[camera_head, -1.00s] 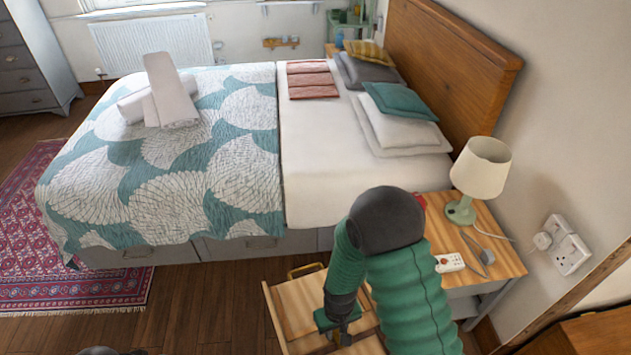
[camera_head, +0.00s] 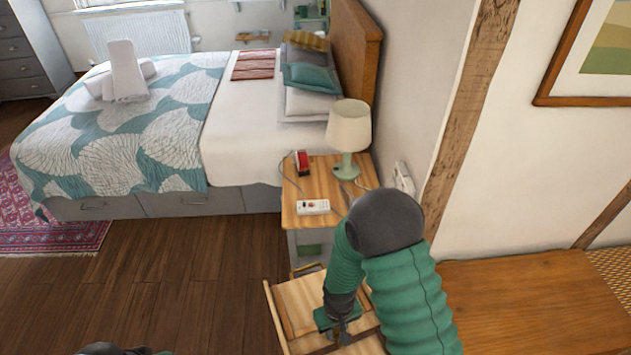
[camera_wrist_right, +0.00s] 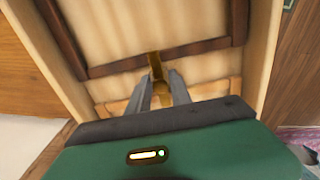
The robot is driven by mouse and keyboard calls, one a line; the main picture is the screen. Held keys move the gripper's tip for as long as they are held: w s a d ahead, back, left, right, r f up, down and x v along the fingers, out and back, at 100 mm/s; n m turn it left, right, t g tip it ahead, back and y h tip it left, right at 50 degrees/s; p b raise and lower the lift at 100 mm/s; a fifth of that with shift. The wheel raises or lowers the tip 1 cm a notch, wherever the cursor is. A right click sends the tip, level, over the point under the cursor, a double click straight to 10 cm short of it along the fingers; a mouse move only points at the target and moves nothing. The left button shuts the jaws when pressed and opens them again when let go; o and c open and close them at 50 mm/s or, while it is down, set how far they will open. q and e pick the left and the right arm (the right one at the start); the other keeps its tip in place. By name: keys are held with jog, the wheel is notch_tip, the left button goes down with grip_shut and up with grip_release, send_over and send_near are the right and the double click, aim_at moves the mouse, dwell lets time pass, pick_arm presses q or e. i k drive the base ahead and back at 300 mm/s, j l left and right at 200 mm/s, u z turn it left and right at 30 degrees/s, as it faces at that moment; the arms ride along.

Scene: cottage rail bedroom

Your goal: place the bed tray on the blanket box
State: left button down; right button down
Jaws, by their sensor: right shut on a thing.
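The bed tray (camera_head: 297,308) is pale wood with a raised rim and a brass-coloured handle at its far end. My right gripper (camera_head: 342,338) is shut on the tray and holds it at the bottom of the head view. In the right wrist view, the gripper fingers (camera_wrist_right: 163,92) meet at a brass-coloured handle, with the tray's pale panel (camera_wrist_right: 200,65) and dark crossbars beyond. The blanket box appears to be the low, flat-topped wooden piece (camera_head: 530,295) at lower right. Only a sliver of my left arm shows at the bottom edge; its fingers are hidden.
A bedside table (camera_head: 320,172) with a lamp (camera_head: 349,130), a red object and a white socket strip (camera_head: 313,207) stands just beyond the tray. The bed (camera_head: 240,150) is behind it. Bare floor lies to the left. A wall with a timber post stands to the right.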

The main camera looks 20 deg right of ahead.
aim_at(514, 316)
jog(key=k+l, duration=0.1)
jog(key=l, duration=0.35)
jog(key=k+l, duration=0.1)
jog(key=l, duration=0.3)
jog(key=k+l, duration=0.1)
jog(key=l, duration=0.35)
jog(key=k+l, duration=0.15)
jog(key=l, duration=0.3)
jog(key=k+l, duration=0.1)
jog(key=l, duration=0.3)
jog(key=k+l, duration=0.1)
jog(key=l, duration=0.35)
